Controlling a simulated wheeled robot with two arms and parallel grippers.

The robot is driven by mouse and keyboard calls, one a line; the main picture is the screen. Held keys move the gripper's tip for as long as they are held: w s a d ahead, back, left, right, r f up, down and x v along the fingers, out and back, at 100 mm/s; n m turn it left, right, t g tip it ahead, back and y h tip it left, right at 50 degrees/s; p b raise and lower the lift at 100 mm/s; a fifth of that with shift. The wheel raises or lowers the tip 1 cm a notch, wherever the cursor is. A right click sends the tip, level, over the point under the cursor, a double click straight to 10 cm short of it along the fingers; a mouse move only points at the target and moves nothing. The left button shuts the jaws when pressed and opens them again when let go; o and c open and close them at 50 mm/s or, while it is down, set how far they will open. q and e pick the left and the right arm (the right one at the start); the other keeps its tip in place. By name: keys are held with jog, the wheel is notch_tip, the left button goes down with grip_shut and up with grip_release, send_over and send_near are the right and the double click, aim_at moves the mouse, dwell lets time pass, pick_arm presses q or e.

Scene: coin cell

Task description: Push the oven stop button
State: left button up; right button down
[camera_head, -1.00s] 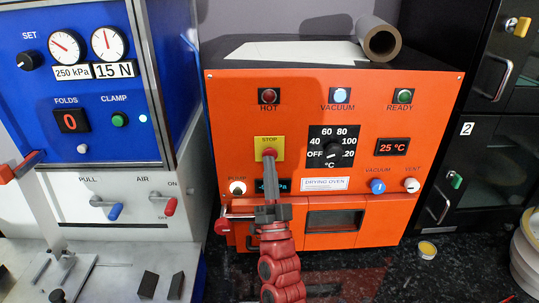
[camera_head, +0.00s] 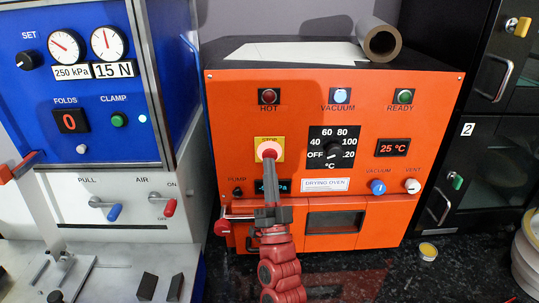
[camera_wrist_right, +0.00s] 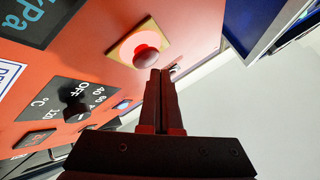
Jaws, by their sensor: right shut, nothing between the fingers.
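The orange drying oven (camera_head: 430,120) stands in the middle of the head view. Its red stop button (camera_head: 268,149) sits on a yellow plate under the word STOP, with a pale, lit-looking ring around it. The button also shows in the right wrist view (camera_wrist_right: 146,56). My right gripper (camera_head: 269,166) is shut and empty. Its tips are just below and in front of the button; in the wrist view the gripper (camera_wrist_right: 160,72) appears apart from it by a small gap. The pump button (camera_head: 238,193) is dark. My left gripper is not in view.
A blue and white press (camera_head: 90,140) stands close on the left. Black cabinets (camera_head: 490,160) are on the right. A roll (camera_head: 382,42) lies on the oven top. A small round tin (camera_head: 428,251) sits on the dark counter. Vacuum (camera_head: 377,188) and vent (camera_head: 412,186) knobs stick out.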

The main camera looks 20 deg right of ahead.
jog(key=shift+s+a, duration=0.1)
jog(key=shift+s, duration=0.25)
jog(key=s+a, duration=0.1)
jog(key=s, duration=0.4)
jog(key=shift+s+a+p, duration=0.3)
jog(key=shift+s, duration=0.1)
dwell(0.3)
